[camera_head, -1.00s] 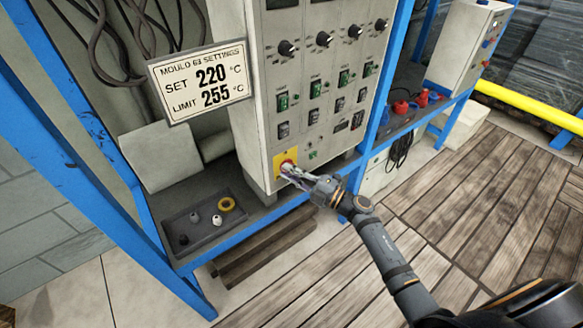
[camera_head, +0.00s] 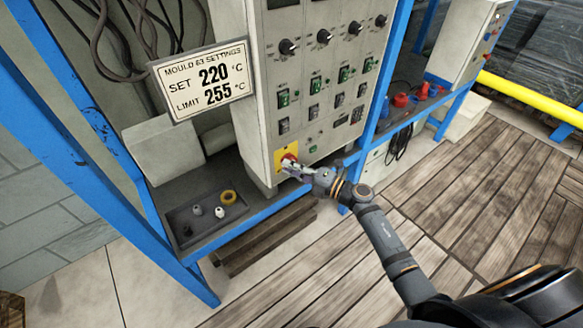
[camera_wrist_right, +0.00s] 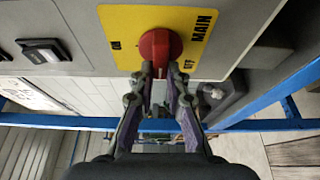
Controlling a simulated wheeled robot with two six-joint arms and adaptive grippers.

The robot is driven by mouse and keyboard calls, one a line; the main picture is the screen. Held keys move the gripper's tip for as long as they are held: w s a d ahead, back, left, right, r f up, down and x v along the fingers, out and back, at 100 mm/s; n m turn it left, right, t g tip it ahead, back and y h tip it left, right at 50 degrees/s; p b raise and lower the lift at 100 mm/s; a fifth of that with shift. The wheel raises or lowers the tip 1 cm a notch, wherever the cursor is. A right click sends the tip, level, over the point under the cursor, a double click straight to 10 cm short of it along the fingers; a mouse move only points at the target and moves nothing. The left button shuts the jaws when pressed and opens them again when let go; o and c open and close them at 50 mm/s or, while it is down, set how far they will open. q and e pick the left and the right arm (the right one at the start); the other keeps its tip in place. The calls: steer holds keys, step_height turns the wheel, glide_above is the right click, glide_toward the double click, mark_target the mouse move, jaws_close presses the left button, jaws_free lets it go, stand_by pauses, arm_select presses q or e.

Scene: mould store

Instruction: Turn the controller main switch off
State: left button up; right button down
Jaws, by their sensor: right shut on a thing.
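The controller main switch is a red rotary knob (camera_wrist_right: 157,50) on a yellow plate (camera_wrist_right: 125,20) marked ON, OFF and MAIN. In the head view the knob (camera_head: 289,160) and plate (camera_head: 279,155) sit low on the grey controller cabinet (camera_head: 262,110). My right gripper (camera_head: 291,167) reaches it from the lower right. In the right wrist view the gripper (camera_wrist_right: 160,80) has one finger on each side of the knob's grip and is shut on it. The fingers partly hide the grip, so I cannot tell its exact setting. My left gripper is not in view.
A settings sign (camera_head: 203,80) stands left of the cabinet. A dark tray (camera_head: 190,237) with small parts and a yellow ring lies on the blue-framed shelf below. Blue posts (camera_head: 384,75) flank the cabinet. The plank floor (camera_head: 470,210) at right is clear.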

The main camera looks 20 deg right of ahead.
steer(key=shift+f, duration=0.1)
steer(key=c, duration=1.3)
jaws_free()
steer(key=shift+c, duration=0.2)
steer(key=v, duration=1.2)
steer(key=shift+d, duration=0.1)
